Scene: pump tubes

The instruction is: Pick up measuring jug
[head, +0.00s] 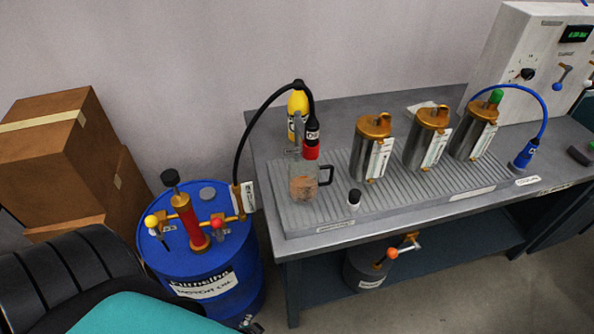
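The measuring jug (303,183) is clear, with a black handle on its right side and brownish content low inside. It stands upright at the left end of the grey ribbed tray (290,222) on the bench. A black hose arches over it and ends in a black and red nozzle (311,148) at the jug's top; whether the tip is inside cannot be told. A small dark part at the bottom edge, beside the drum, may be my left gripper (250,325); its fingers cannot be made out. My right gripper is out of view. No gripper is at the jug.
Metal canisters (372,150) stand farther right. A blue drum (230,270) with a hand pump stands left of the bench. Cardboard boxes (60,160) are at far left.

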